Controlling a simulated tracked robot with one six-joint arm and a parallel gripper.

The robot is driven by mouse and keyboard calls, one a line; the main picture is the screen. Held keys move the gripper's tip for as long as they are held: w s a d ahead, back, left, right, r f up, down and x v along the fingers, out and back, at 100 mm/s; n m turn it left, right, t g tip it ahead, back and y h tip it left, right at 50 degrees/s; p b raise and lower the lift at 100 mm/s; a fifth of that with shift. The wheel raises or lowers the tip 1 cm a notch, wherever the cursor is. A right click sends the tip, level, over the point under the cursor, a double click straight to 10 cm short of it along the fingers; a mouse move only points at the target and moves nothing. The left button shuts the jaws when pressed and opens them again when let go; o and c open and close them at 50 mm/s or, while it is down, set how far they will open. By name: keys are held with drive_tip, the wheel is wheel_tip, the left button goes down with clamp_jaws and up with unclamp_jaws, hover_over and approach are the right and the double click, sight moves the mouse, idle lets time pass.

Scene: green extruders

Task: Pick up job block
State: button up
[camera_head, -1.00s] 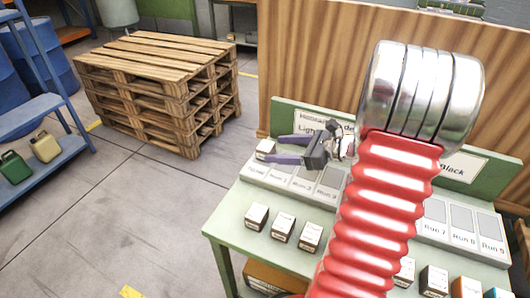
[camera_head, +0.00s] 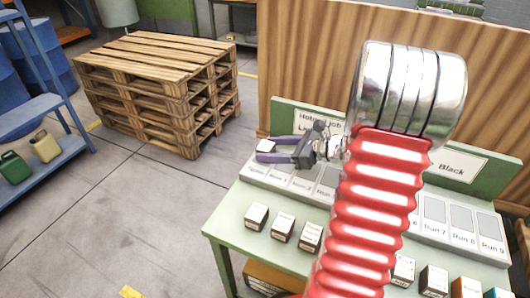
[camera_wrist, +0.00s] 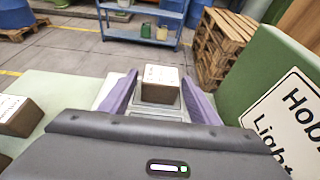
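The job block is a small brown box with a white printed top. In the head view, the block (camera_head: 265,147) sits at the left end of the sloped, labelled rack (camera_head: 290,182) on the green table. My gripper (camera_head: 262,150) reaches in from the right, its two purple fingers spread on either side of the block. In the wrist view, the block (camera_wrist: 160,93) stands between the open fingers of my gripper (camera_wrist: 160,77), with a gap on each side.
Three similar blocks (camera_head: 283,228) stand in a row on the table front (camera_head: 238,243), with several more at the right. A green board with a sign (camera_wrist: 285,115) stands close beside my gripper. Wooden pallets (camera_head: 160,90) and a blue shelf (camera_head: 40,125) stand on the floor beyond.

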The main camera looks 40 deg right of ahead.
sight(272, 148)
drive_tip(key=c, duration=0.9)
drive_tip(key=shift+o, duration=0.2)
wheel_tip(272, 148, up, 10)
idle(0.6)
